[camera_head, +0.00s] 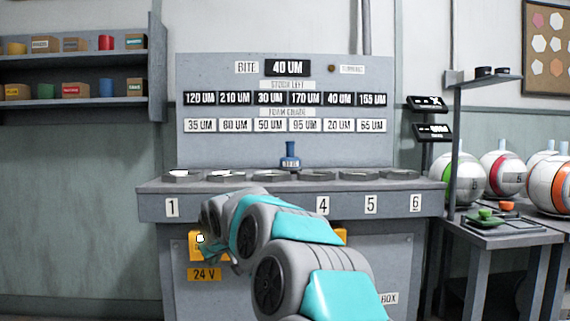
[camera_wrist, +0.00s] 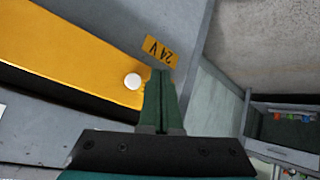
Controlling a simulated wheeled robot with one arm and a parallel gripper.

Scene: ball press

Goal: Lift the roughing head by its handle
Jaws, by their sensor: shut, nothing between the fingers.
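A blue, bottle-shaped piece with a narrow upright neck (camera_head: 290,151) stands on the press top near its middle, behind the row of grey pads. It carries a small label that I cannot read clearly; it looks like the roughing head with its handle. My gripper (camera_wrist: 160,76) is shut and empty, its green fingers together. It is low at the press front, beside a yellow box (camera_wrist: 75,65) with a round white button (camera_wrist: 133,81), well below the blue piece. The button also shows in the head view (camera_head: 200,238). The blue piece is not in the wrist view.
The press counter (camera_head: 270,206) has numbered places, partly hidden by my arm. A sign board (camera_head: 286,70) rises behind it. A side table at right holds several balls (camera_head: 502,174) and a small scale-like stand (camera_head: 487,222). Shelves (camera_head: 75,65) hang at left.

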